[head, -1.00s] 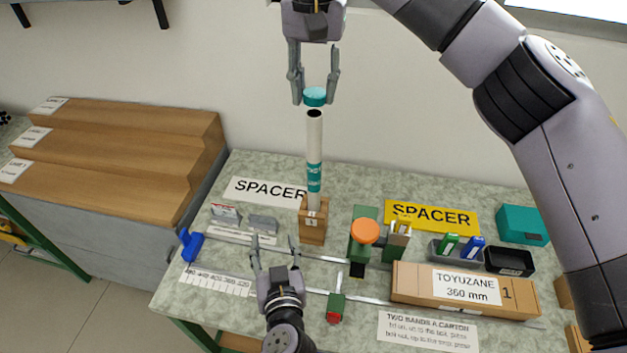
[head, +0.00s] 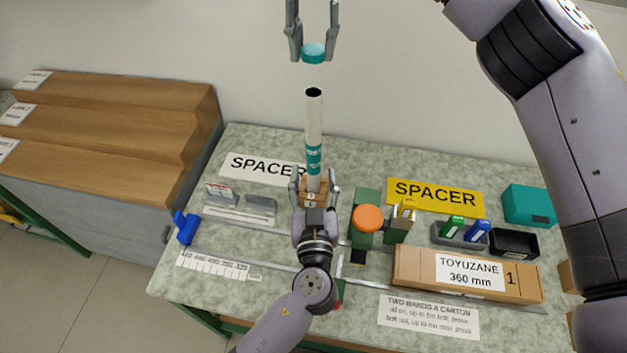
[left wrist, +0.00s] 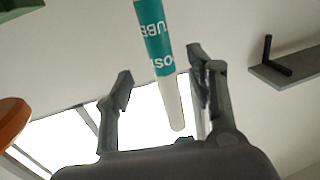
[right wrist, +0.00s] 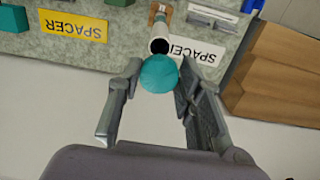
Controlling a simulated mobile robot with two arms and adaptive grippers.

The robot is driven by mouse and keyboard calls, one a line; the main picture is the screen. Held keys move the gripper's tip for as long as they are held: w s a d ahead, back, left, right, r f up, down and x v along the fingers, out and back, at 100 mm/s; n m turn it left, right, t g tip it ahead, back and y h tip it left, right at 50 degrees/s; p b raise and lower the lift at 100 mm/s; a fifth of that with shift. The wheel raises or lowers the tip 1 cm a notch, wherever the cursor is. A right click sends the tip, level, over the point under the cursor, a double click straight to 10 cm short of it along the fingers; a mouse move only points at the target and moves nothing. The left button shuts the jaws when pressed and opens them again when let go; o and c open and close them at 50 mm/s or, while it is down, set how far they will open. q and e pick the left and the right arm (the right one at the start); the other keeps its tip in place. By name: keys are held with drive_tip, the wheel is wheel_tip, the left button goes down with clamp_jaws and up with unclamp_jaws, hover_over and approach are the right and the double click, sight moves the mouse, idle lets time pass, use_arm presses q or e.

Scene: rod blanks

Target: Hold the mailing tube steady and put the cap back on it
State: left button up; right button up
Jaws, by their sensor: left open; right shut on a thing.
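The white mailing tube (head: 314,122) with a teal label band stands upright in a small wooden block (head: 321,199), its dark open mouth facing up. It also shows in the left wrist view (left wrist: 157,38). My left gripper (head: 315,178) is open, its fingers on either side of the tube's lower part; contact is not visible. The teal cap (head: 313,54) is held by my right gripper (head: 312,50), above the tube mouth with a clear gap.
An orange round knob (head: 368,218) on a green fixture stands right of the tube. A long carton (head: 415,267), a teal box (head: 529,205) and a dark tray (head: 514,243) lie farther right. Wooden steps (head: 120,120) stand left. A blue item (head: 186,228) sits at the left edge.

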sight(314, 156)
use_arm(q)
drive_tip(key=w, duration=0.8)
drive_tip(key=shift+w, duration=0.25)
drive_tip(key=shift+s, duration=0.1)
clamp_jaws()
idle(0.5)
